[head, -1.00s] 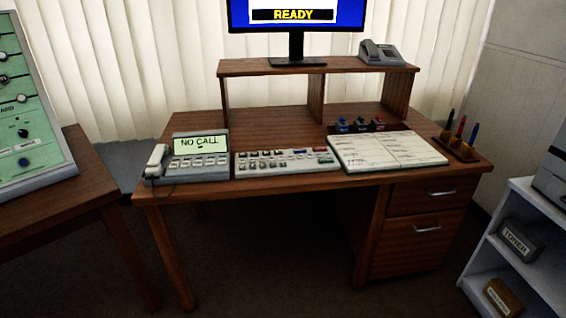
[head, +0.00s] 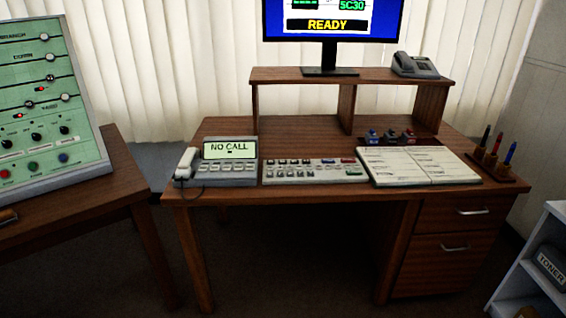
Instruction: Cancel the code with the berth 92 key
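A grey key panel (head: 270,178) with rows of small keys lies on the front of the desk. It has a red key at its top right and a green one below. The key labels are too small to read, so I cannot tell which is berth 92. A monitor (head: 391,22) on the desk's riser shows READY and a green code 5C30, its top cut off. A green lever panel (head: 30,110) stands on the side table at the left, with sliders, knobs and small red lights; its left edge is cut off. My gripper is not in view.
A phone unit (head: 218,174) reading NO CALL stands left of the keys on the desk (head: 290,125). An open book (head: 416,166), three stamps (head: 390,137) and a pen holder (head: 492,166) are to the right. Dark floor (head: 285,270) is open in front.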

